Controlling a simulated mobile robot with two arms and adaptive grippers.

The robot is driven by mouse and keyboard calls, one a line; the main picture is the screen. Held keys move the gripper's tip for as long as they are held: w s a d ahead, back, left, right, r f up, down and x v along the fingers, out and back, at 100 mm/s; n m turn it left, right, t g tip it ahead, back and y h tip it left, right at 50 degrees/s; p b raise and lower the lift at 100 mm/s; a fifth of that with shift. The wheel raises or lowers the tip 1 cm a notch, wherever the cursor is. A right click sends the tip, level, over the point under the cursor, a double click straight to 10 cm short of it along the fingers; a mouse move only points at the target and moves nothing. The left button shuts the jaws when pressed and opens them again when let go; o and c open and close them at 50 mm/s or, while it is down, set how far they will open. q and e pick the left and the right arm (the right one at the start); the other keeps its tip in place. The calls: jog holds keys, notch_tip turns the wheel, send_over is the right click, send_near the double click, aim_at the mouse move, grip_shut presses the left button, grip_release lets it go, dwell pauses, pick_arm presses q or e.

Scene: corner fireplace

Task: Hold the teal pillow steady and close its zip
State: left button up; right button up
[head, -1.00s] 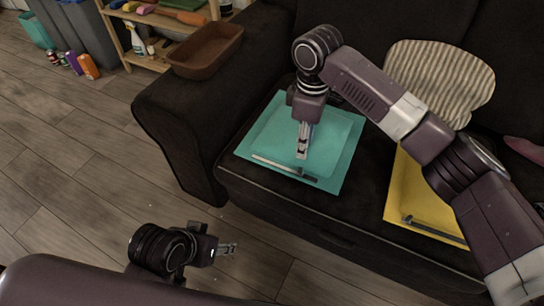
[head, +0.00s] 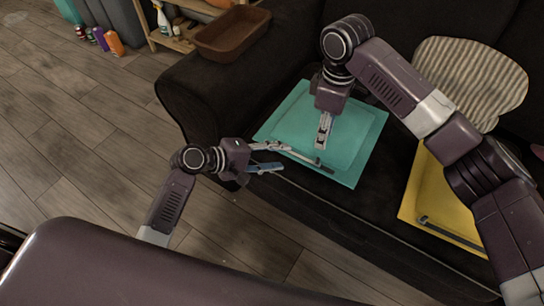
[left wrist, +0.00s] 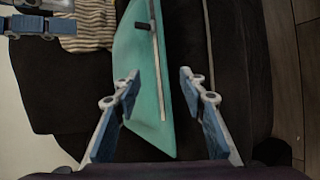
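The teal pillow (head: 350,130) lies on the sofa seat. A pale zip strip (head: 300,156) runs along its front edge, with a dark pull (head: 319,163) towards the right end. My left gripper (head: 284,157) is open at the pillow's near left corner. In the left wrist view the pillow (left wrist: 143,75) reaches between my open left fingers (left wrist: 160,77), apart from both; the zip pull (left wrist: 143,26) is further off. My right gripper (head: 321,145) points down onto the pillow's middle, its fingertips at the cloth. Its finger gap is seen too edge-on to judge.
A yellow pillow (head: 440,195) with a dark strip lies to the right on the dark sofa (head: 300,215). A striped cushion (head: 470,80) leans behind.

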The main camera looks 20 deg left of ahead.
aim_at(296, 156)
pick_arm(q)
jog(key=x, duration=0.6)
jog(key=shift+s, duration=0.1)
